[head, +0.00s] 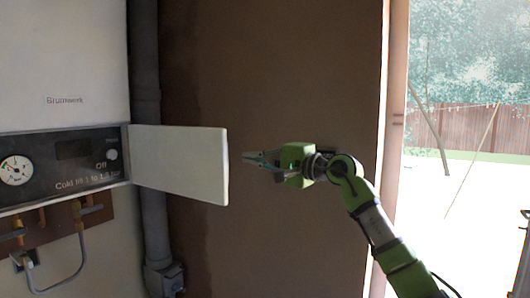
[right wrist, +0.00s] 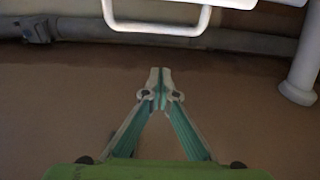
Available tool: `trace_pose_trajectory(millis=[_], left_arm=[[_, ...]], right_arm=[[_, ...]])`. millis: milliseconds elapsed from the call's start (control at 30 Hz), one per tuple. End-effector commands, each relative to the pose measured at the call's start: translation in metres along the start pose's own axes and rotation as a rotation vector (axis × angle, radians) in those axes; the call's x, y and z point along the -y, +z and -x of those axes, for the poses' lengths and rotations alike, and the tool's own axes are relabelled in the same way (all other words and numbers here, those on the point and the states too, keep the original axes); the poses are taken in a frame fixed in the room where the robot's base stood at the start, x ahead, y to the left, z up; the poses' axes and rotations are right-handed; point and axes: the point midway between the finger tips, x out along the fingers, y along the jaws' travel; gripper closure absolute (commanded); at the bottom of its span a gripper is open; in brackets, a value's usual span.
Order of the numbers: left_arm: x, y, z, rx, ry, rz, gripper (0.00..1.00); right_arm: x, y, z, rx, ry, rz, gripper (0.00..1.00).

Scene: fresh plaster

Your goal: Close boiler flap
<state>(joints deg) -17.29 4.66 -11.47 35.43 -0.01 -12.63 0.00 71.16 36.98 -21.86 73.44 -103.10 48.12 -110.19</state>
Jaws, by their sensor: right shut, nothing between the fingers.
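The boiler (head: 70,60) is a white box on the wall at the left of the head view. Its dark control panel (head: 70,170) with a round gauge is exposed. The white boiler flap (head: 185,165) stands open, sticking out to the right from the panel's right end. My right gripper (head: 250,158) is just right of the flap's free edge, fingers pointing left, with a small gap seeming to lie between them. In the right wrist view its fingers (right wrist: 160,75) are shut together and empty. My left gripper is out of view.
A dark vertical pipe (head: 145,70) runs behind the flap. Copper fittings and a grey hose (head: 65,280) hang below the boiler. The brown plaster wall (head: 280,70) is bare. A bright opening to a garden (head: 465,130) is at the right.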

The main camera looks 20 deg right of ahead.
Motion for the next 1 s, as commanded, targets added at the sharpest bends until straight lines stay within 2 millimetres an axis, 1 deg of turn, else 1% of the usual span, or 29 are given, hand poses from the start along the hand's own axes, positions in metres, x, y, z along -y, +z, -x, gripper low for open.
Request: trace_pose_trajectory(millis=[33, 200, 300, 600, 767, 1000], left_arm=[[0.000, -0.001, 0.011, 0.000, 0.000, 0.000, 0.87], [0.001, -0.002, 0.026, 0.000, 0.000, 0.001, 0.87], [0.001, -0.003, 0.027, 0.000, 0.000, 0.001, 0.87], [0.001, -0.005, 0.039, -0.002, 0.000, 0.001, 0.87], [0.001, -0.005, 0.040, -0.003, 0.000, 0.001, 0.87], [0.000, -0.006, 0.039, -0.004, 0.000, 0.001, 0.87]], right_arm=[[0.005, 0.001, -0.011, 0.003, 0.001, -0.004, 1.00], [0.004, 0.002, -0.039, 0.002, 0.001, -0.004, 1.00], [0.001, 0.011, -0.032, 0.001, 0.002, 0.002, 1.00], [0.001, 0.034, -0.023, 0.001, 0.000, 0.001, 1.00], [0.000, 0.038, -0.022, 0.000, 0.000, -0.001, 1.00], [0.000, 0.038, -0.021, 0.000, 0.000, -0.001, 1.00]])
